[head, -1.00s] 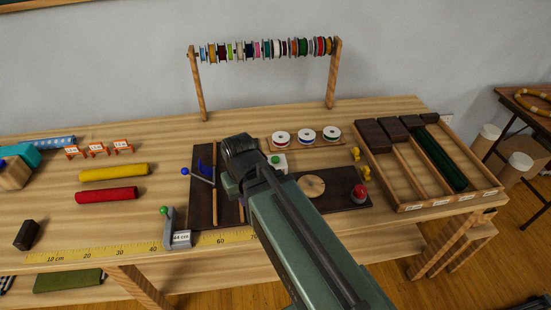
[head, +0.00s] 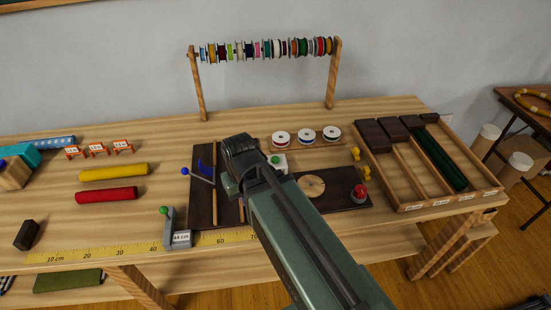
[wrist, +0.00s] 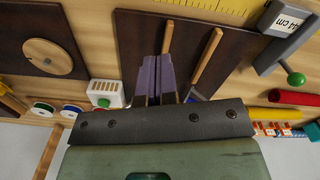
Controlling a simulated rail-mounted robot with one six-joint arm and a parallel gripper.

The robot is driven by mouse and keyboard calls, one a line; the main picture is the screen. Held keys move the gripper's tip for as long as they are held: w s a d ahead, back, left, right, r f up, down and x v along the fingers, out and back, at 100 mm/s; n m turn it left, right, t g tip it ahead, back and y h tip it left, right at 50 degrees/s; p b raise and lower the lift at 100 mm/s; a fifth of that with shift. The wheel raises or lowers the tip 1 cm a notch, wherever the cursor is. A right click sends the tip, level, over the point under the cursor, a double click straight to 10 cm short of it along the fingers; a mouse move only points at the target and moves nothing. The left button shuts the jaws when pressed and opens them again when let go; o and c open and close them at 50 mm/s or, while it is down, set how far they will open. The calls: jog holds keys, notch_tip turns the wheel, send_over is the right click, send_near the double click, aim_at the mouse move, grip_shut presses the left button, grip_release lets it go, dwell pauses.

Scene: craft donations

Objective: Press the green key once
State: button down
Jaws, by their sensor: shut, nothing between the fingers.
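The green key (head: 276,160) is a small round green button on a white box, just right of my wrist in the head view. In the wrist view the green key (wrist: 103,102) shows left of my fingers, on the white box (wrist: 105,88) with slots. My gripper (wrist: 160,62) has purple fingers, shut and empty, over the dark board with wooden strips. The fingers are apart from the key in the picture; their height above the board is hard to tell. In the head view my arm hides the fingertips.
A lever with a green ball (head: 164,210) stands at the front by the yellow ruler (head: 110,250). A red button (head: 360,191) and wooden disc (head: 311,186) are on the right board. Ribbon spools (head: 306,135) stand behind, and a divided tray (head: 410,180) lies at right.

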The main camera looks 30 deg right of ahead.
jog(key=shift+d, duration=0.1)
dwell(0.7)
notch_tip(320, 180, up, 4)
jog(key=r+m+t+y, duration=0.1)
jog(key=m+t+y, duration=0.5)
jog(key=m, duration=1.6)
send_over(275, 160)
jog(key=t+h, duration=0.2)
jog(key=shift+w+d+f+b, duration=0.1)
jog(key=shift+f+b, duration=0.15)
jog(key=shift+b, duration=0.15)
notch_tip(275, 160, down, 9)
jog(key=b, duration=0.8)
jog(key=shift+b, duration=0.4)
